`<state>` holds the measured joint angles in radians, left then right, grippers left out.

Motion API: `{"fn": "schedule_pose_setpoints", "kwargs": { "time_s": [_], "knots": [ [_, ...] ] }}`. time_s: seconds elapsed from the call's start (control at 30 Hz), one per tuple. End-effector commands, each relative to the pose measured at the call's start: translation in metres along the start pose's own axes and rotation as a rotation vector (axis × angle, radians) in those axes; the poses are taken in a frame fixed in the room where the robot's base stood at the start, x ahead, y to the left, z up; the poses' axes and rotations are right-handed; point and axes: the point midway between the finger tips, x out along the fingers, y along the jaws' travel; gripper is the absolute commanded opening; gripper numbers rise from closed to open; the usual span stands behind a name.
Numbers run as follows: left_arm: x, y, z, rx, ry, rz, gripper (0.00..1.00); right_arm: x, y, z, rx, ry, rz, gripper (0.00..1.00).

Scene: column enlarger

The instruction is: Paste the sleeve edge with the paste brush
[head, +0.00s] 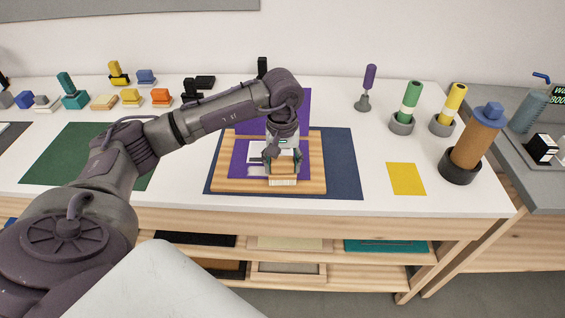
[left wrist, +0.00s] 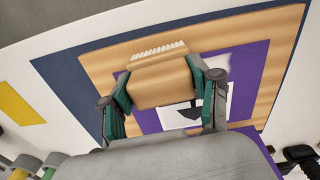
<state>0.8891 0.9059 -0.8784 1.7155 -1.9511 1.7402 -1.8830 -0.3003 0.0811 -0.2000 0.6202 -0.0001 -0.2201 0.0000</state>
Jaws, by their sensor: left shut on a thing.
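My left gripper (head: 283,160) is shut on the paste brush (head: 283,168), a wide wooden block with a row of pale bristles. In the left wrist view the gripper (left wrist: 164,88) has a finger on each side of the brush (left wrist: 160,82). The purple sleeve (head: 244,146) lies on a wooden board (head: 312,165); it also shows in the left wrist view (left wrist: 248,72), with a white and black print on it. The bristles are over the board by the sleeve's front edge. I cannot tell whether they touch. The arm hides part of the sleeve. My right gripper is out of view.
The board rests on a navy mat (head: 345,165). A yellow sheet (head: 406,178) lies right of it, a green mat (head: 70,155) left. Bottles in dark holders, including an orange-brown one (head: 472,145), stand at the right. Several small coloured stamps line the back left.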

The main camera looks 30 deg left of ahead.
Motion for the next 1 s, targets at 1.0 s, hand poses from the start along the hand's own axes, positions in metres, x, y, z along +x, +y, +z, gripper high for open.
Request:
{"fn": "schedule_pose_setpoints", "kwargs": {
  "time_s": [1.0],
  "knots": [
    [0.0,0.003,-0.051,0.001,0.0,0.0,0.12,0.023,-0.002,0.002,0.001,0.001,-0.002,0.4]
  ]
}}
